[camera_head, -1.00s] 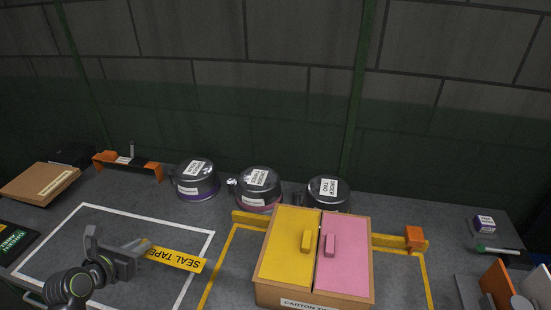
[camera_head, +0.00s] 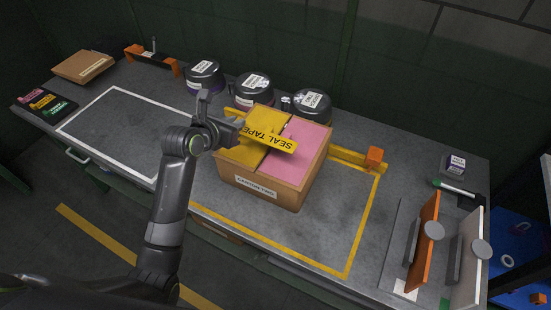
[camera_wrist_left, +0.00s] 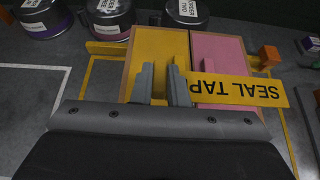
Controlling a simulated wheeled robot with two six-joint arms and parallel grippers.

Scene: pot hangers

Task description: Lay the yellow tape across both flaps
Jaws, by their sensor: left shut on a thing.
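The yellow tape, a stiff strip marked SEAL TAPE (camera_head: 272,140), reaches across the carton from the yellow flap (camera_head: 245,152) over the pink flap (camera_head: 293,161). It also shows in the left wrist view (camera_wrist_left: 240,92). My left gripper (camera_head: 232,128) is shut on the tape's left end, above the yellow flap's side. Both flaps lie flat and closed on the brown carton (camera_head: 262,189). The tape and gripper hide parts of the flaps and their raised handles. I cannot tell whether the tape touches the flaps. My right gripper is not in view.
Several lidded pots, one with a purple band (camera_head: 205,78), stand behind the carton. An orange block (camera_head: 375,157) sits on the yellow bar to the right. Upright orange and white panels (camera_head: 423,240) stand at the right. The white-outlined area (camera_head: 120,130) is clear.

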